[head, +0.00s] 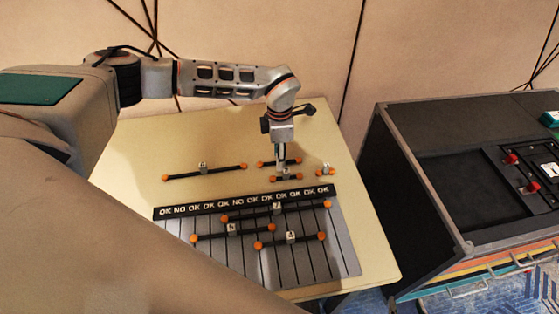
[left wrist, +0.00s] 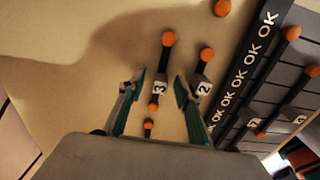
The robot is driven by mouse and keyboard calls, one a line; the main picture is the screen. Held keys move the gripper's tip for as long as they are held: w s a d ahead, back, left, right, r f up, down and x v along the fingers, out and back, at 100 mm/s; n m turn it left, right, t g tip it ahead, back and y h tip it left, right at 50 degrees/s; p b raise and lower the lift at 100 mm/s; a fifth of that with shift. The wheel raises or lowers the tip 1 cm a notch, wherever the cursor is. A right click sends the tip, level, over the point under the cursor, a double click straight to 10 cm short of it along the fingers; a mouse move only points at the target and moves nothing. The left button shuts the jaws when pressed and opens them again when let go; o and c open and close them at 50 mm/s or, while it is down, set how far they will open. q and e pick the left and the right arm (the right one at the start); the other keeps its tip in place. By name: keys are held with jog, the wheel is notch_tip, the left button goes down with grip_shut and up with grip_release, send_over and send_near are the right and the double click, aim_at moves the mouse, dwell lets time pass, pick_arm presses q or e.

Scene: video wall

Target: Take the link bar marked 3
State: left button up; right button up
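The link bar marked 3 (left wrist: 160,88) is a short dark bar with orange ball ends. It lies on the cream table; in the head view it (head: 292,161) is partly hidden by my gripper. My left gripper (head: 280,165), on the arm coming in from the left, is over this bar. In the left wrist view the left gripper (left wrist: 158,88) is open, with its teal-padded fingers apart on either side of bar 3. No contact shows. The bar marked 2 (left wrist: 203,86) lies close beside the right finger. My right gripper is not in view.
A dark console (head: 450,130) stands right of the table.

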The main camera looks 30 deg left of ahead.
pick_arm(q)
grip_shut()
jog(key=shift+r, duration=0.15)
